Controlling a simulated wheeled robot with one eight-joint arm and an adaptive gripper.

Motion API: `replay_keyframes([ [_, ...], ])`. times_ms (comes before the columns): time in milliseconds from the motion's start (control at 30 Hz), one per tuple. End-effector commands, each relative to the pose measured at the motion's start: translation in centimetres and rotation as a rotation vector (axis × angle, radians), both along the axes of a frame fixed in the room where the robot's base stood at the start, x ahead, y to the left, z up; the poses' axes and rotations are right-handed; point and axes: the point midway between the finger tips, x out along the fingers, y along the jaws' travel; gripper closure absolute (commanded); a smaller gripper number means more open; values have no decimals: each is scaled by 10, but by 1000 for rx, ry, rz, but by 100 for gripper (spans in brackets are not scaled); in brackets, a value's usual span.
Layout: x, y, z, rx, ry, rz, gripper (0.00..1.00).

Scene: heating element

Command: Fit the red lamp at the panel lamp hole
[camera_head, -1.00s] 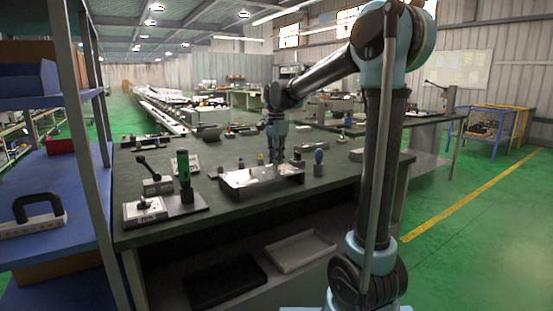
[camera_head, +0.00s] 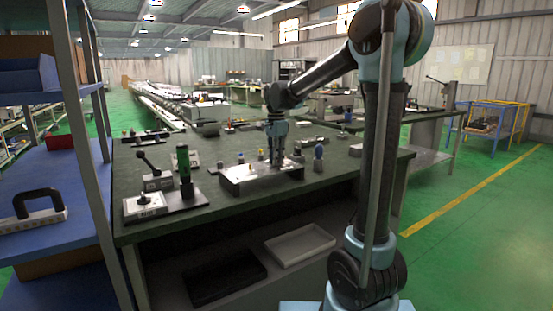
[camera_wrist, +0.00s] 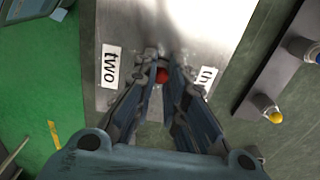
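The red lamp (camera_wrist: 162,75) shows as a small red spot between my fingertips in the wrist view. My gripper (camera_wrist: 163,68) appears closed on it, one finger on each side. The fingers hide most of the lamp. The metal panel (camera_wrist: 216,28) lies under the fingertips, with a label "two" (camera_wrist: 111,66) on the left and a label starting "th" (camera_wrist: 206,78) on the right, partly covered. I cannot see the lamp hole, nor whether the lamp touches the panel. In the head view my gripper (camera_head: 277,160) points down over the panel (camera_head: 240,184) on the bench.
A dark strip right of the panel in the wrist view carries a yellow lamp (camera_wrist: 273,115) and a blue lamp (camera_wrist: 312,50).

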Motion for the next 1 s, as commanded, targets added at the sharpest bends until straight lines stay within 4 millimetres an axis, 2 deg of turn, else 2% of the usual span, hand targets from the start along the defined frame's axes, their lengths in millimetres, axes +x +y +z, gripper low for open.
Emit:
replay_keyframes([
  [33, 0, 0, 0, 0, 0, 0, 79],
  [100, 0, 0, 0, 0, 0, 0, 65],
  [433, 0, 0, 1, 0, 0, 0, 65],
  [567, 0, 0, 7, 0, 0, 0, 65],
  [667, 0, 0, 20, 0, 0, 0, 65],
  [1000, 1, 0, 82, -1, 1, 0, 65],
])
